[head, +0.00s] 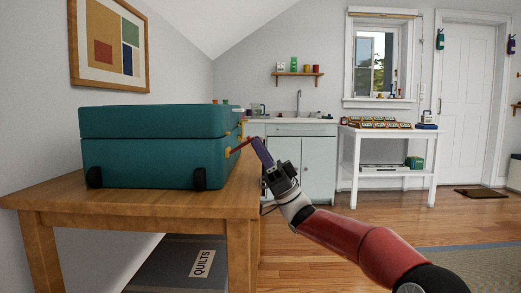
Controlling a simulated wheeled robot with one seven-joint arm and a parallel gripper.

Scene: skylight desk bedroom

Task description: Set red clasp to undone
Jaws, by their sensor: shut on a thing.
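A teal case (150,150) with its lid down lies on a wooden table (40,196) at the left. A thin red clasp (241,146) sticks out at a slant from the case's right side, beside small yellow fittings (228,152). My gripper (256,144), with bluish-purple fingers, is at the outer end of the red clasp and is shut on it. The fingers hide that end. The side of the case with the clasp is seen at a steep angle, so how the clasp meets the lid is unclear.
A grey bin labelled QUILTS (190,264) is under the table. A sink cabinet (300,155) and a white table (385,132) with several items stand at the back. A framed picture (110,45) hangs at the left. The wooden floor at centre is clear.

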